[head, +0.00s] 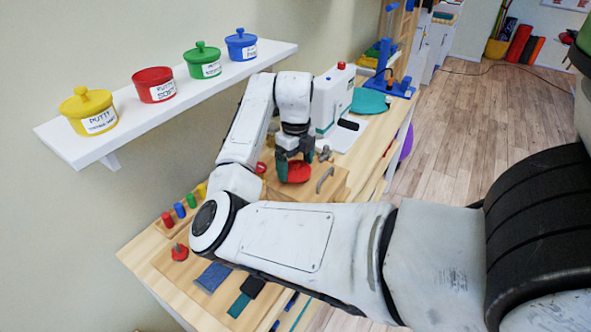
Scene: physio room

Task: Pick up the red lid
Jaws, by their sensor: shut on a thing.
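The red lid (298,173) is a small round red piece at the work table's wooden board, right under my gripper. My gripper (293,158) points down from the bent wrist, its teal fingers shut on the red lid. The fingers hide part of the lid, and I cannot tell whether it touches the board. The red putty tub (154,85) stands on the white wall shelf with no knobbed lid on it, unlike the yellow, green and blue tubs.
The shelf (130,118) also bears the yellow (88,111), green (203,61) and blue (240,45) tubs. Coloured pegs (180,210) stand left on the table. A white device (331,100) and a grey handle (325,180) are near my gripper. Floor is free at right.

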